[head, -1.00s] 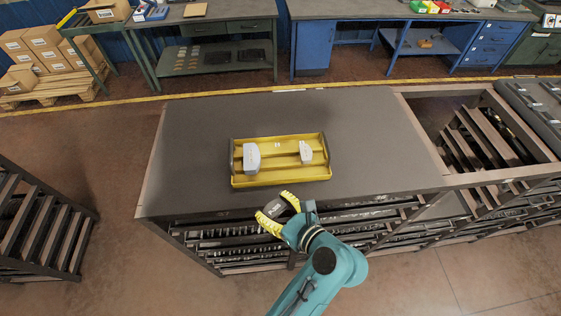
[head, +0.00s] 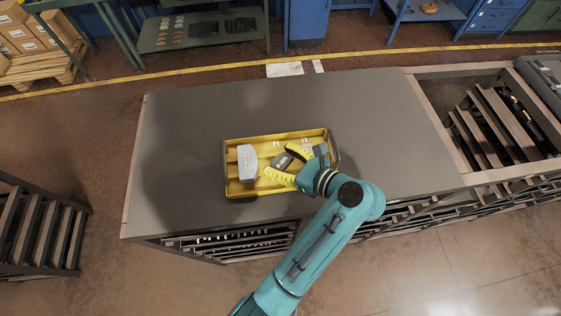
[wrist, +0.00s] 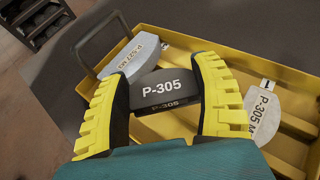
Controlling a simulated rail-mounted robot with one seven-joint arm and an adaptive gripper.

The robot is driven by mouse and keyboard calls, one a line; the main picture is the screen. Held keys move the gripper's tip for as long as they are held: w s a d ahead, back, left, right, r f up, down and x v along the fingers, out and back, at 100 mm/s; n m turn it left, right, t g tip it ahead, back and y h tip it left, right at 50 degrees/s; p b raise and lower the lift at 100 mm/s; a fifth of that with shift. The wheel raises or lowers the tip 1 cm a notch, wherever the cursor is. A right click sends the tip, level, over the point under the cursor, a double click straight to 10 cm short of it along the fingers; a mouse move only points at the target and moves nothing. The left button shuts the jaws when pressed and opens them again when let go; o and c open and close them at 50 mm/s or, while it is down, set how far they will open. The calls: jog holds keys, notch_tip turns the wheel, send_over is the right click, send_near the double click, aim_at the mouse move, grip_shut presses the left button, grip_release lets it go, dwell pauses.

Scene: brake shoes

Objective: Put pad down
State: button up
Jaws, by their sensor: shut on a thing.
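My gripper (head: 279,159) is shut on a dark pad (head: 283,160), over the middle of the yellow tray (head: 240,192). In the wrist view the dark pad (wrist: 168,90), marked P-305, sits between the two yellow ribbed fingers. I cannot tell whether it touches the tray floor. A light grey piece (head: 247,163) stands in the tray's left part; the wrist view shows this grey piece (wrist: 130,66) with "P-527 M". Another light grey piece (wrist: 262,113), marked "P-305 M", lies right of the gripper; in the head view my gripper mostly hides it.
The tray has a dark handle (wrist: 95,42) at its left end. It stands on a grey tabletop (head: 375,120) that is clear around it. An open frame with slats (head: 500,120) is at the right. A slatted rack (head: 40,235) stands at the lower left.

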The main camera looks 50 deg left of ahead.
aim_at(283, 168)
jog(key=shift+f, duration=1.85)
jog(key=o, duration=1)
jog(key=shift+f, duration=0.15)
jog(key=shift+w+d+r, duration=0.1)
jog(key=shift+d+r, duration=0.1)
jog(key=b+v, duration=0.1)
jog(key=v, duration=1)
jog(key=shift+d+r, duration=0.15)
jog(key=shift+d, duration=0.15)
jog(key=shift+w, duration=0.1)
